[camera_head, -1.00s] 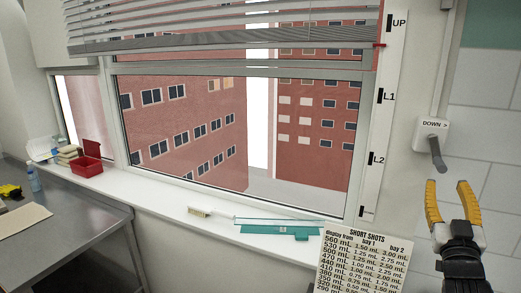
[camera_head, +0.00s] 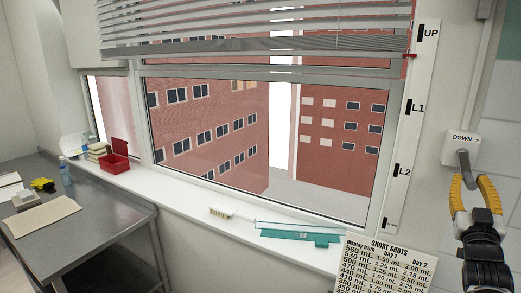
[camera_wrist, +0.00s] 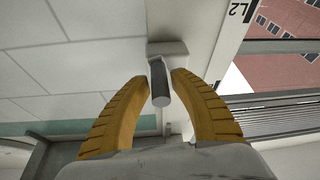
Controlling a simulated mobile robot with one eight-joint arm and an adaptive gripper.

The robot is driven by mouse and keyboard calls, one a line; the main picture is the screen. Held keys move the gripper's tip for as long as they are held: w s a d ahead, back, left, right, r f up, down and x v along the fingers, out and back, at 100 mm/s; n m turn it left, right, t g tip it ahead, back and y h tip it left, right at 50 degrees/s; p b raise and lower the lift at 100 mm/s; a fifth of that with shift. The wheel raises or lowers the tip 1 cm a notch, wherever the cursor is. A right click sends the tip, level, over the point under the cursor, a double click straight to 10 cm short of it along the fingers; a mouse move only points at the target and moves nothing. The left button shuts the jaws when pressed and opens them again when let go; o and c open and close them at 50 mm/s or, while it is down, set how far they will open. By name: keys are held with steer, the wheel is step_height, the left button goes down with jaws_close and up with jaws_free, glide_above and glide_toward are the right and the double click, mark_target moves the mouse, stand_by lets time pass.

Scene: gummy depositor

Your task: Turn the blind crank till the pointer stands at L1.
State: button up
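The blind crank is a grey handle (camera_head: 464,163) on a white box (camera_head: 461,143) marked DOWN, on the wall at right. The handle hangs down. My gripper (camera_head: 469,179) is open just below the box. In the wrist view the handle (camera_wrist: 160,86) lies between the two yellow fingers, close to the right fingertip; I cannot tell whether they touch. The red pointer (camera_head: 409,56) stands on the white scale strip (camera_head: 394,146), a little below the UP mark (camera_head: 421,33) and well above the L1 mark (camera_head: 408,106). The blind (camera_head: 250,45) is raised, covering the window's top.
The sill holds a teal tool (camera_head: 300,234), a brush (camera_head: 232,213) and a red bin (camera_head: 115,163). A SHORT SHOTS chart (camera_head: 385,268) is at lower right. A steel table (camera_head: 85,222) is at left. The wall around the crank looks clear.

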jaws_close()
steer(key=w+a, duration=0.2)
steer(key=a, duration=0.1)
steer(key=a+r, duration=0.1)
steer(key=shift+w+a, duration=0.2)
steer(key=shift+w, duration=0.2)
steer(key=shift+a+r, duration=0.1)
steer(key=shift+w+a+r+p, duration=0.2)
steer(key=shift+a+r+p, duration=0.1)
steer(key=shift+r+p, duration=0.15)
steer(key=shift+w+a+r+p, duration=0.15)
steer(key=shift+a+r+p, duration=0.1)
steer(key=shift+r+p, duration=0.15)
steer(key=shift+w+a+r+p, duration=0.1)
steer(key=shift+a+r+p, duration=0.15)
steer(key=shift+r, duration=0.25)
steer(key=shift+w+a+r+p, duration=0.1)
steer(key=shift+r+p, duration=0.25)
steer(key=shift+r, duration=0.1)
